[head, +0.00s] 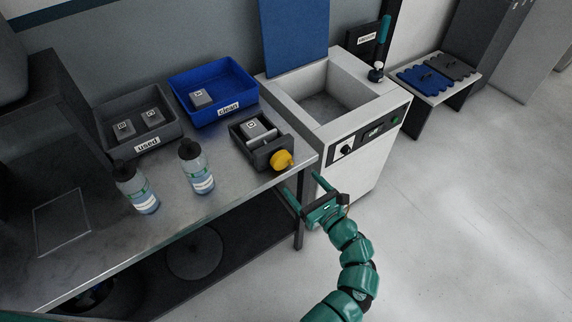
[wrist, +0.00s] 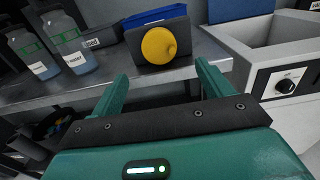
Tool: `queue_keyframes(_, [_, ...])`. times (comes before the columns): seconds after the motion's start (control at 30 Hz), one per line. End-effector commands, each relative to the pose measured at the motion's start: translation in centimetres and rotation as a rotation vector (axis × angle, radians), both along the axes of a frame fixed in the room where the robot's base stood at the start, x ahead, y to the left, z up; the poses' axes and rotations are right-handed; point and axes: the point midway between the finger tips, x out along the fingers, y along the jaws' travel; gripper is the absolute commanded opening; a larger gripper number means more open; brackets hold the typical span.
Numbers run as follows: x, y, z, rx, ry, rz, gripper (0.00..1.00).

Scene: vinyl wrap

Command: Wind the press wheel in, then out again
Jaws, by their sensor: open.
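The press (head: 255,138) is a small dark box with a grey block inside, at the right end of the metal bench. Its yellow wheel (head: 282,159) is on the side facing my gripper. In the wrist view the round yellow wheel (wrist: 158,45), with a small knob on its right, is on a dark plate (wrist: 176,65). My gripper (head: 305,182) is open and empty, in front of the bench edge and apart from the wheel. In the wrist view its two green fingers (wrist: 160,75) stand to either side below the wheel.
A grey "used" bin (head: 162,138) and a blue "clean" bin (head: 238,106) stand behind. Two bottles (head: 197,170) stand on the bench (head: 235,192) to the left. A white sink cabinet (head: 350,185) is close on the right. Open floor (head: 455,220) lies further right.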

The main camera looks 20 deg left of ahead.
Motion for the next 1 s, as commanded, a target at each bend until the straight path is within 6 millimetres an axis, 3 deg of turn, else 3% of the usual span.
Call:
queue_keyframes(0.5, [4.4,5.9,0.1,0.000,-0.001,0.006,0.79])
queue_keyframes(1.0, [5.4,7.1,-0.1,0.000,0.003,0.001,0.79])
